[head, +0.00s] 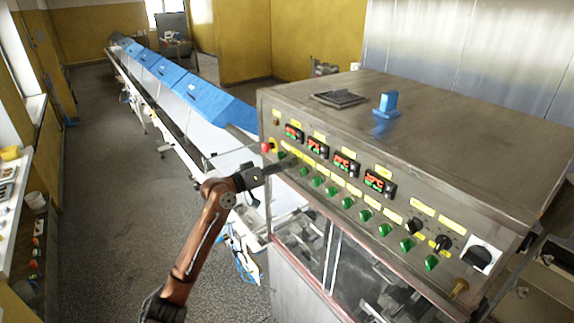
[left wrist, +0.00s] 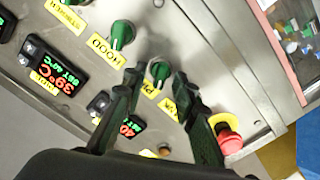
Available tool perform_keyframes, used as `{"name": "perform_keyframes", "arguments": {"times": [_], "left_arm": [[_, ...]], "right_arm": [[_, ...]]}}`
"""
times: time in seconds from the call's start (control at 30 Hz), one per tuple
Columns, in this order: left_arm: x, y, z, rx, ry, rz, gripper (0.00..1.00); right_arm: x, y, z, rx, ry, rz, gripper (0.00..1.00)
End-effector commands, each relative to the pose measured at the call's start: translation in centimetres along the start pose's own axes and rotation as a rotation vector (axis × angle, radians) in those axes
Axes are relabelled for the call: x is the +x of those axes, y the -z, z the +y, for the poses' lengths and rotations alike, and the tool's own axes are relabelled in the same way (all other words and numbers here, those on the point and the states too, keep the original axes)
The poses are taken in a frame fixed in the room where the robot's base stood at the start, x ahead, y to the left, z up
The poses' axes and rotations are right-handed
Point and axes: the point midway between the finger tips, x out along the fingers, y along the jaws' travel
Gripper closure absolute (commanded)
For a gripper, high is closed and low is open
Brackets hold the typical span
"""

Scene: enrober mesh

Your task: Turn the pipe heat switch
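A grey control panel carries a row of green rotary switches. In the left wrist view, one green switch (left wrist: 160,70) lies in the gap between my left gripper's fingers (left wrist: 160,76). Space shows on both sides of it, and I cannot tell whether a finger touches it. Another green switch (left wrist: 122,34) sits beside it near a yellow label reading HOOD. The labels by the switch between the fingers are partly covered, so I cannot read which one is pipe heat. In the head view, my left gripper (head: 284,165) is at the panel's left end. My right gripper is out of view.
A red emergency button (left wrist: 229,134) is close to the right finger; it also shows in the head view (head: 267,147). Red digital displays (head: 317,147) sit above the switches. Black knobs (head: 413,225) are farther right. A conveyor with blue covers (head: 206,97) runs behind.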

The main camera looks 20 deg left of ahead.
Motion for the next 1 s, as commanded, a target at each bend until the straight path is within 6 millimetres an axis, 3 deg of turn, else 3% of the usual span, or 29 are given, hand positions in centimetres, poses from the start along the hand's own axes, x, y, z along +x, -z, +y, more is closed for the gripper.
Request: {"name": "perform_keyframes", "arguments": {"times": [0.23, 0.7, 1.0], "left_arm": [[-1.1, 0.0, -0.1, 0.001, 0.001, 0.001, 0.74], [-10.1, -0.1, 0.0, 0.002, 0.002, -0.002, 0.74], [-12.1, -0.1, 0.0, 0.0, 0.0, 0.0, 0.74]], "right_arm": [[0.0, 0.0, 0.0, 0.0, 0.0, 0.0, 0.6], [0.0, 0.0, -0.2, 0.001, 0.002, 0.0, 0.6], [0.0, 0.0, -0.2, 0.001, 0.002, 0.0, 0.6]]}}
